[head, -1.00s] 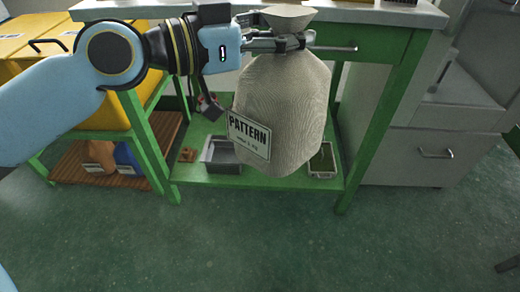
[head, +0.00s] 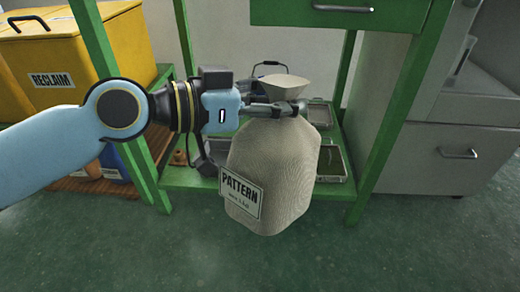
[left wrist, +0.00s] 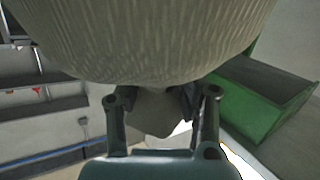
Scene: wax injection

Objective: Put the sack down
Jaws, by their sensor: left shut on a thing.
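A beige cloth sack (head: 275,172) with a tag reading PATTERN (head: 240,194) hangs upright in the middle of the head view. My left gripper (head: 285,108) is shut on its gathered neck from the left. The sack is in front of the green bench's lower shelf and hides part of it. I cannot tell whether its bottom touches anything. In the left wrist view the sack's body (left wrist: 150,35) fills the top and its neck (left wrist: 155,112) sits between the two fingers. My right gripper is not in view.
The green bench's lower shelf (head: 190,183) holds a metal tray (head: 330,160) on the right. A yellow RECLAIM bin (head: 75,70) stands at left, a grey cabinet (head: 435,160) at right. The green floor (head: 390,255) in front is clear.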

